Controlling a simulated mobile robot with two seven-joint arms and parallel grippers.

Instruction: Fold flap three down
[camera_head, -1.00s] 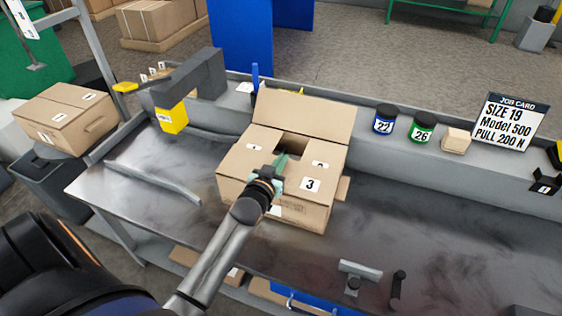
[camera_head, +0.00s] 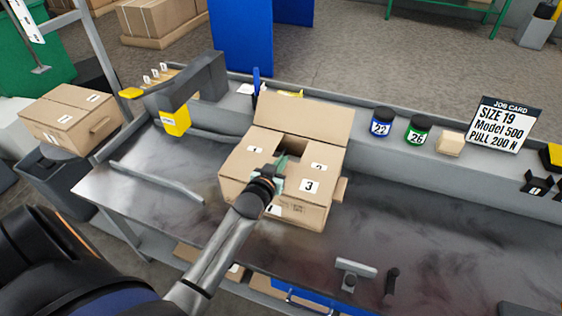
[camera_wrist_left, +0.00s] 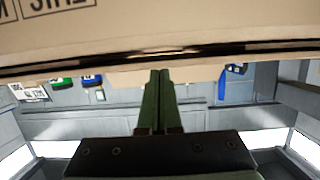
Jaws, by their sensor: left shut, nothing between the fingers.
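An open-topped cardboard box (camera_head: 302,215) stands on the metal bench. Its back flap (camera_head: 305,115) stands up. The side flaps numbered 1 (camera_head: 243,158) and 2 (camera_head: 325,158) lie inward, with a dark gap between them. Flap three (camera_head: 309,186), marked 3, lies about flat along the near side. My left gripper (camera_head: 281,160) is shut and empty, over the near middle of the box top; my wrist hides part of flap three. Whether the fingertips touch it I cannot tell. In the left wrist view the shut fingers (camera_wrist_left: 160,75) point toward printed cardboard (camera_wrist_left: 150,28).
A grey press with a yellow block (camera_head: 175,120) stands left of the box.

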